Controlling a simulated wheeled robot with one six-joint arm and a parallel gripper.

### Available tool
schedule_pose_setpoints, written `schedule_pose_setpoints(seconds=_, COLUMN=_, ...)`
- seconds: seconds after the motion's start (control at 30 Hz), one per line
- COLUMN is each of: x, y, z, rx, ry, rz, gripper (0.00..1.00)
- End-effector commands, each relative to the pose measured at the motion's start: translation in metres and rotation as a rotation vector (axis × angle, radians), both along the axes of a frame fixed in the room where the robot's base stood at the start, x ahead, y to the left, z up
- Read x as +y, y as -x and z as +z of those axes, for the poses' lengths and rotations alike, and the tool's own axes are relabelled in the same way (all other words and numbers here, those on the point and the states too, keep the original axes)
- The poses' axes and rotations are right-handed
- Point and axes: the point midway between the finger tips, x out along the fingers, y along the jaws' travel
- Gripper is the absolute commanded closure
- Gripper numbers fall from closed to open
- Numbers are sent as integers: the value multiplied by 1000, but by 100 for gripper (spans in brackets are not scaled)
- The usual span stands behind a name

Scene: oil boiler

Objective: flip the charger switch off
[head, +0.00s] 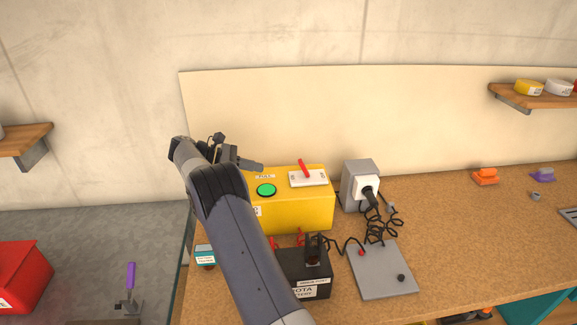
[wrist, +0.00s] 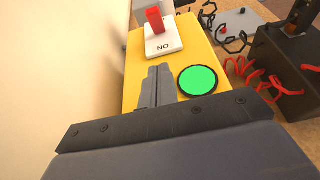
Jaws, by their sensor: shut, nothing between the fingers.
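The switch is a red lever (head: 304,169) on a white plate (head: 309,179), on top of a yellow box (head: 300,213). In the wrist view the red lever (wrist: 155,20) stands up from the white plate (wrist: 164,40), whose visible lettering reads "NO". A round green button (head: 266,190) sits on the same box, left of the plate in the head view. My gripper (head: 258,166) is shut and empty, above the box's back left. In the wrist view its fingertips (wrist: 160,72) point toward the plate, beside the green button (wrist: 198,80), apart from the lever.
A grey socket box (head: 361,180) with a black plug stands right of the yellow box. A black box (head: 305,276), red and black cables and a grey plate (head: 382,270) lie in front. A pale panel (head: 400,115) rises behind.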

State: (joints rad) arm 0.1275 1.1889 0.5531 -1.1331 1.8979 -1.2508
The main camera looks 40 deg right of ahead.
Motion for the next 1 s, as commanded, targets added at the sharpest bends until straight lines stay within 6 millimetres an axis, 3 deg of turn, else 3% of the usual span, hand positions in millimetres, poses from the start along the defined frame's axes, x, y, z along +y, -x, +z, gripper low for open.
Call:
schedule_pose_setpoints(seconds=0.33, x=-59, y=37, z=-22, rx=2, ry=-1, rz=-3, gripper=100)
schedule_pose_setpoints(seconds=0.5, x=-78, y=48, z=-11, rx=0, ry=-1, rz=-3, gripper=100)
schedule_pose_setpoints(seconds=1.0, x=-89, y=55, z=-8, rx=-1, ry=-1, rz=0, gripper=100)
